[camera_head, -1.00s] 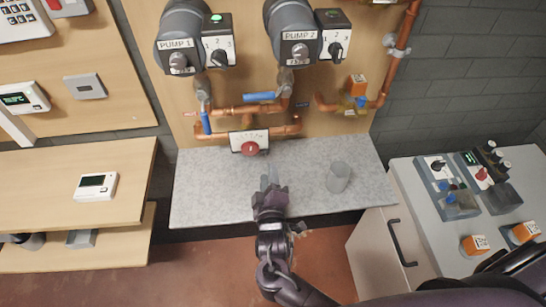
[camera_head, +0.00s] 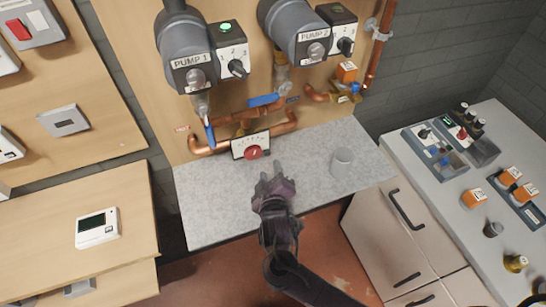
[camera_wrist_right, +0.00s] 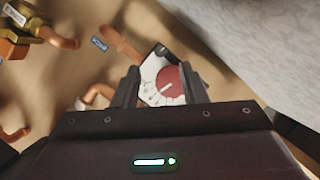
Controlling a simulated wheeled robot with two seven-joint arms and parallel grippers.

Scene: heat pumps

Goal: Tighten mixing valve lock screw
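The mixing valve has a white scale plate (camera_head: 241,147) and a round red knob (camera_head: 253,152), mounted on copper pipes above the grey shelf. In the right wrist view the red knob (camera_wrist_right: 173,84) and its white plate (camera_wrist_right: 152,72) show between and beyond the fingers. My right gripper (camera_head: 271,180) is open and empty, just in front of and below the knob, apart from it in the head view. Its two fingers (camera_wrist_right: 161,88) are spread in the wrist view. I cannot make out a lock screw. My left gripper is not in view.
Pump 1 (camera_head: 183,45) and Pump 2 (camera_head: 296,30) hang above. A blue-handled valve (camera_head: 210,134) is left of the plate. A side cabinet (camera_head: 445,180) holds parts at right.

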